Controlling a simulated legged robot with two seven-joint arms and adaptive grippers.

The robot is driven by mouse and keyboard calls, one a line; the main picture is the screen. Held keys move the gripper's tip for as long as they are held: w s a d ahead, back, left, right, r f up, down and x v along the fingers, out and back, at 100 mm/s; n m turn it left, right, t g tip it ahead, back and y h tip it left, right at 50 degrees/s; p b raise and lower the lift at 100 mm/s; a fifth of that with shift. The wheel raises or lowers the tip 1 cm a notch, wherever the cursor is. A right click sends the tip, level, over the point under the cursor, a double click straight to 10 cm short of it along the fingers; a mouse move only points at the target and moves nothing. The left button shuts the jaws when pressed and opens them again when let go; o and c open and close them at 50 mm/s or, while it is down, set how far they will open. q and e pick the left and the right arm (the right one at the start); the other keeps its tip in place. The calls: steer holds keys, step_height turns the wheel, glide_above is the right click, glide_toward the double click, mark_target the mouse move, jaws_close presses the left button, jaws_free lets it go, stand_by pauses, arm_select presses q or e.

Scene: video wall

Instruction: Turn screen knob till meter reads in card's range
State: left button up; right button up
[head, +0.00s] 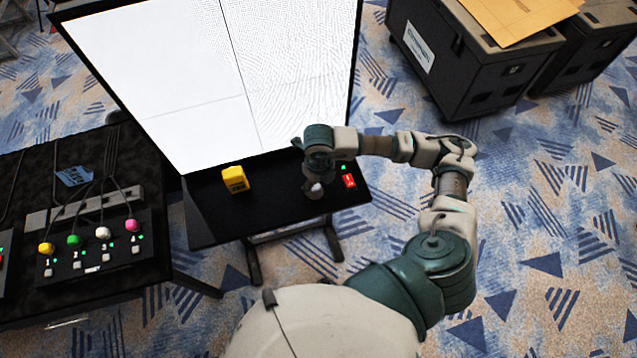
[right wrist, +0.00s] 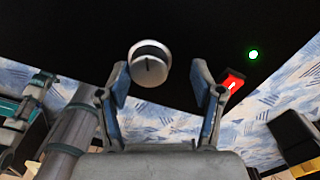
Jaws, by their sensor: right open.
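A pale round knob (right wrist: 149,62) with a dark pointer line shows in the right wrist view, on a black panel. My right gripper (right wrist: 161,72) is open, with the knob between its fingertips in that view, closer to the left finger. I cannot tell whether they touch. In the head view the right gripper (head: 314,188) is over the shelf below the white screen (head: 170,75) and largely hides the knob. A yellow block (head: 235,179) with a dark marked face stands on the shelf; its markings are unreadable. A blue card (head: 74,175) lies on the left table. My left gripper is out of view.
A red switch (head: 348,181) and green light (head: 343,167) sit right of the gripper. The left table (head: 30,170) holds a black box (head: 95,262) with yellow, green, white and pink knobs and cables. Dark cases (head: 470,65) stand at upper right. Patterned carpet is clear at right.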

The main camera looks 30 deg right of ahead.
steer(key=shift+f, duration=0.2)
steer(key=shift+a, duration=0.25)
steer(key=shift+a+r, duration=0.1)
steer(key=shift+a, duration=0.45)
steer(key=shift+c, duration=0.2)
steer(key=shift+a, duration=0.2)
steer(key=c, duration=0.4)
steer(key=shift+d, duration=0.15)
steer(key=c, duration=0.7)
steer(key=shift+d, duration=0.45)
steer(key=shift+a, duration=0.1)
steer(key=shift+s+a, duration=0.1)
steer(key=shift+a, duration=0.1)
steer(key=shift+d+f+n+b, duration=0.15)
steer(key=shift+f+n+b, duration=0.2)
steer(key=shift+b, duration=0.45)
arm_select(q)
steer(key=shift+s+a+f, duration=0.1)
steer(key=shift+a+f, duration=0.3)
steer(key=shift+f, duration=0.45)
arm_select(e)
steer(key=shift+r, duration=0.15)
